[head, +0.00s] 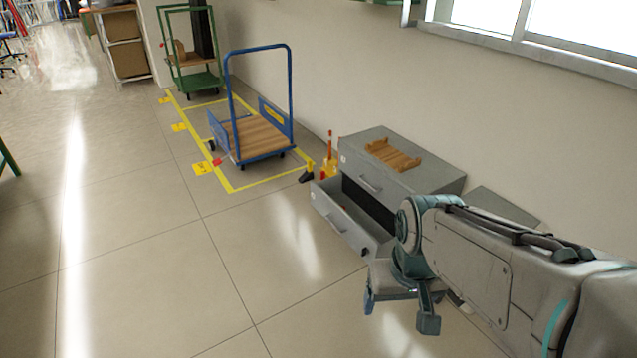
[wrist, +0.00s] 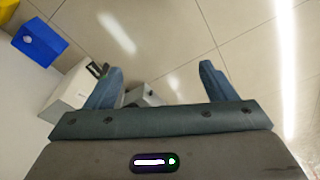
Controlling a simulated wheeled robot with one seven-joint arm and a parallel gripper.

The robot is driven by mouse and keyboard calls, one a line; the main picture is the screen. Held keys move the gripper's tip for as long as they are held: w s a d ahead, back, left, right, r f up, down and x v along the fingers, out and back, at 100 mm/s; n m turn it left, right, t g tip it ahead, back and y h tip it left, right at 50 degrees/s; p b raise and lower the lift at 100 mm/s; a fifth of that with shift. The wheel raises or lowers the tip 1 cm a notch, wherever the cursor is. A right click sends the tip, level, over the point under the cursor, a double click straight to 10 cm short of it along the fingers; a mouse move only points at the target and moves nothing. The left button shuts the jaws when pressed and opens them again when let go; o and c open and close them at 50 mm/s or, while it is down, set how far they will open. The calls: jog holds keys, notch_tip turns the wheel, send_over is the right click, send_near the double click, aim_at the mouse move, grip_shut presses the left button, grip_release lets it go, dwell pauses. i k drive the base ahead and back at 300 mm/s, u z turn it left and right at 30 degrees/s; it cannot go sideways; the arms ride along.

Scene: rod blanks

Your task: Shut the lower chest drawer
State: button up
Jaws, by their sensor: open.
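The grey chest (head: 440,180) stands against the wall in the head view, with two drawers. The lower drawer (head: 343,221) is pulled out, with a handle on its front and a dark inside. The upper drawer (head: 370,182) looks shut. My gripper (head: 398,312) is open and empty, in front of the chest and to the right of the open drawer's front, apart from it. My arm hides the right end of the lower drawer. In the wrist view, the chest (wrist: 72,92) and part of the open drawer (wrist: 146,95) show beyond my gripper (wrist: 160,85).
A wooden rack (head: 393,155) lies on the chest top. A blue platform cart (head: 255,135) and a green cart (head: 193,75) stand behind, within yellow floor lines. A blue bin (wrist: 40,41) shows in the wrist view. The floor at left front is clear.

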aim_at(356, 227)
jog(key=u, duration=0.1)
jog(key=i, duration=0.9)
jog(key=u, duration=0.7)
